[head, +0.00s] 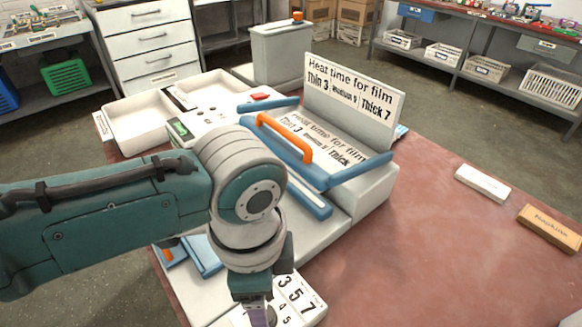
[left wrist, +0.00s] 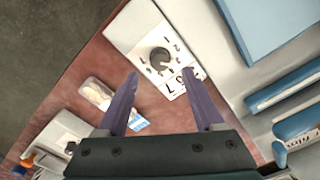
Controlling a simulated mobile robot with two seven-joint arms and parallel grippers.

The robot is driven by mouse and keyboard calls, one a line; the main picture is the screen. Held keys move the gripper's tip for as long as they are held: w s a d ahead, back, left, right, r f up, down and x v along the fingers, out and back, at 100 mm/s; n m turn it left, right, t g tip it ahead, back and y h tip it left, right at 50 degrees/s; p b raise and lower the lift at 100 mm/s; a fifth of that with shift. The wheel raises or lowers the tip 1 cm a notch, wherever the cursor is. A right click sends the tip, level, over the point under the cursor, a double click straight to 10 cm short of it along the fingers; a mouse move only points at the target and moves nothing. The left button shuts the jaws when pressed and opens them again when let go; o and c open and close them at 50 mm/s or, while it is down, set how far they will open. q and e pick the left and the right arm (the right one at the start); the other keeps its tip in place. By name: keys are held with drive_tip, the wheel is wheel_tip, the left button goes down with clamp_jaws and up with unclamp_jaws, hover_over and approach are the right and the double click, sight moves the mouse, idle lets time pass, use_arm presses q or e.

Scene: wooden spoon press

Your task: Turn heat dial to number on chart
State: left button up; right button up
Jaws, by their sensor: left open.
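The heat dial (left wrist: 160,58) is a dark round knob on a white number plate (left wrist: 126,30) in the left wrist view. In the head view the plate (head: 312,297) shows 3, 5, 7 and smaller numbers; my arm and gripper hide the knob there. The chart (head: 350,92) stands upright on the press, reading "Heat time for film", Thin 3 and Thick 7; the Medium number is unclear. My left gripper (head: 262,314) points down over the plate. Its purple fingers (left wrist: 160,74) are open, with the knob between and just beyond the tips; contact cannot be told. My right gripper is not in view.
The press has an orange handle (head: 285,138) and a blue frame. White trays (head: 140,128) stand behind it. A white box (head: 482,184) and a tan box (head: 549,228) lie on the red-brown table. A clear packet (left wrist: 97,94) lies beside the plate. The front-right table is clear.

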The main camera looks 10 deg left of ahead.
use_arm(q)
wheel_tip(320, 180, up, 4)
drive_tip(key=shift+r+p, duration=0.25)
drive_tip(key=shift+p, duration=0.1)
drive_tip(key=s+d+r+n+t+h, duration=0.1)
drive_tip(key=s+d+r+n+h, duration=0.15)
drive_tip(key=s+n, duration=0.3)
drive_tip(key=s+a+r+n+t+y+p, duration=0.1)
drive_tip(key=s+a+r+n, duration=0.25)
drive_tip(key=a, duration=0.25)
drive_tip(key=s+a+r+n+t+y, duration=0.1)
drive_tip(key=s+a+r+n+t, duration=0.1)
drive_tip(key=s+a+r+n, duration=0.3)
wheel_tip(320, 180, up, 33)
drive_tip(key=w+m+p, duration=0.1)
drive_tip(key=p, duration=3.4)
drive_tip(key=shift+w+a+p, duration=0.25)
drive_tip(key=shift+a+p, duration=0.1)
drive_tip(key=shift+a, duration=0.1)
